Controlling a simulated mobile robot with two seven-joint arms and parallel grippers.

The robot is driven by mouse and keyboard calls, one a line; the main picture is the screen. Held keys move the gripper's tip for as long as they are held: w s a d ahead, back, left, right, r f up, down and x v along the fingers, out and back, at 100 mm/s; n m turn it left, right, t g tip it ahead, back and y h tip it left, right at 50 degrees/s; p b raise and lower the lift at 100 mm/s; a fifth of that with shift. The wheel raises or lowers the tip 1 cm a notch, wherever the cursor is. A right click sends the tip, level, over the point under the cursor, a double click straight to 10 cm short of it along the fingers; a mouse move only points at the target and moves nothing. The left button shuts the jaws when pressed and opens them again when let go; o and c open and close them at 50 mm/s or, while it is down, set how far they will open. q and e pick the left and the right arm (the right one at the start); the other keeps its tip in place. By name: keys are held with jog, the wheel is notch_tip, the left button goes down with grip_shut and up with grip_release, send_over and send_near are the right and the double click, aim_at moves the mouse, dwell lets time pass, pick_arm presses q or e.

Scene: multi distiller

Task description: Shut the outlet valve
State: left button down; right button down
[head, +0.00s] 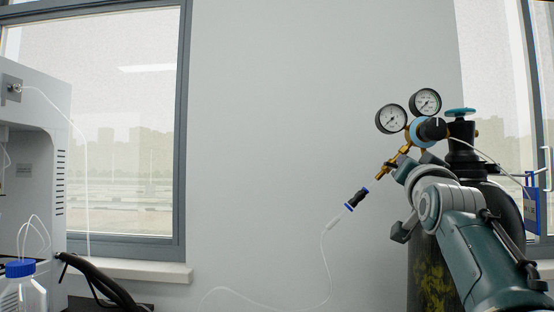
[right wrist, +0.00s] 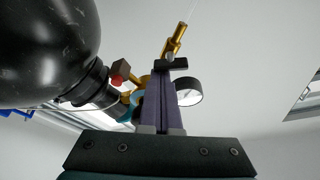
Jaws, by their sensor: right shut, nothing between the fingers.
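The gas regulator (head: 424,130) with two round gauges sits on top of a dark cylinder (head: 423,268). Its brass outlet (head: 383,171) slants down to the left; the right wrist view shows this brass outlet (right wrist: 174,40) with a small dark bar-shaped handle (right wrist: 174,64) across it, which looks like the outlet valve. My right gripper (head: 404,166) is at the regulator, by the outlet. In the right wrist view its fingers (right wrist: 160,72) are together and empty, with their tips close to the dark handle; whether they touch it I cannot tell. The gripper hides part of the regulator.
A black-and-blue connector (head: 356,199) with a thin clear tube (head: 328,262) hangs left of the outlet. A white machine (head: 35,150) and blue-capped bottle (head: 20,270) stand far left. The wall between is clear.

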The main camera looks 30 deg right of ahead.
pick_arm(q)
jog(key=shift+a, duration=0.25)
pick_arm(e)
jog(key=shift+f+m+g, duration=0.1)
jog(key=shift+m+g, duration=0.2)
jog(key=shift+m, duration=0.2)
pick_arm(q)
jog(key=shift+r, duration=0.2)
pick_arm(e)
jog(key=shift+m+h, duration=0.3)
jog(key=shift+m, duration=0.3)
pick_arm(q)
jog(key=shift+a, duration=0.15)
pick_arm(e)
jog(key=shift+f, duration=0.1)
dwell(0.4)
dwell(0.7)
pick_arm(q)
jog(key=shift+r+p, duration=0.15)
jog(key=shift+p, duration=0.2)
